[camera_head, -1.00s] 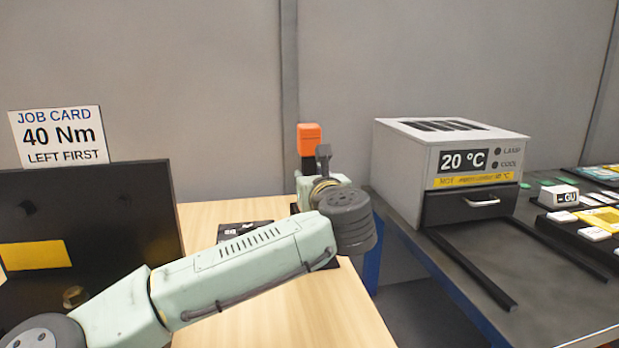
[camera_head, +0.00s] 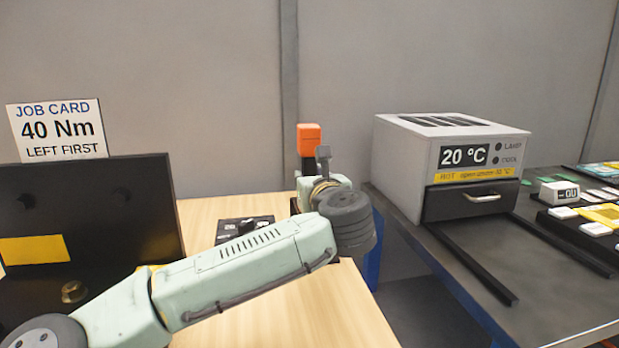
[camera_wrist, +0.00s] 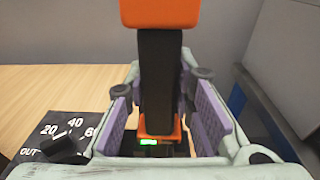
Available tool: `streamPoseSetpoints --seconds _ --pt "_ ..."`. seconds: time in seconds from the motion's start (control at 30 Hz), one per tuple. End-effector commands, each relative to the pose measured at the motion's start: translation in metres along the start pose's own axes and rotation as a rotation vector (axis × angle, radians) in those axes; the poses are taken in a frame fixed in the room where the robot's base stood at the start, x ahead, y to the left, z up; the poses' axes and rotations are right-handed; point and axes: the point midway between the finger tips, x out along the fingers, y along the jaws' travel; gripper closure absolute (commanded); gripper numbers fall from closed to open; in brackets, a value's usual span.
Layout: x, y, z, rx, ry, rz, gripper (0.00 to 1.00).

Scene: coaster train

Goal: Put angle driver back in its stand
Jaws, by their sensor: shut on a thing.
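The angle driver (camera_head: 309,139) stands upright beyond my wrist, with an orange block on top and a black shaft. In the wrist view the driver (camera_wrist: 160,70) runs down between my gripper's purple pads to an orange collar with a lit green display. My gripper (camera_wrist: 165,108) is shut on its black shaft. In the head view my arm hides most of the gripper and the driver's lower end. Something dark lies under the collar in the wrist view; I cannot tell whether it is the stand or whether the driver is seated.
A black dial plate (camera_head: 243,228) lies on the wooden table (camera_head: 330,310), left of the driver. A black board (camera_head: 90,225) with a job card (camera_head: 57,130) stands at the left. A grey oven-like box (camera_head: 440,160) sits on the dark bench at right, across a gap.

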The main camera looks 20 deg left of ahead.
Motion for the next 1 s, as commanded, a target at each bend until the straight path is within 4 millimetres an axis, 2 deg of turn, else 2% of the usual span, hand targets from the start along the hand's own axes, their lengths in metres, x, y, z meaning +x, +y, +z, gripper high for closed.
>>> streamPoseSetpoints --seconds 0.13,0.17,0.5,0.83,1.0 --pt "0.000 0.000 0.001 -0.001 -0.007 0.000 1.00" --pt "-0.001 0.000 0.001 -0.001 -0.007 0.000 0.77" --pt "0.000 0.000 -0.001 0.000 -0.002 0.000 0.54" --pt "-0.001 0.000 -0.005 0.001 0.006 0.000 0.54" --pt "-0.021 0.000 -0.003 0.000 0.002 -0.001 0.54"
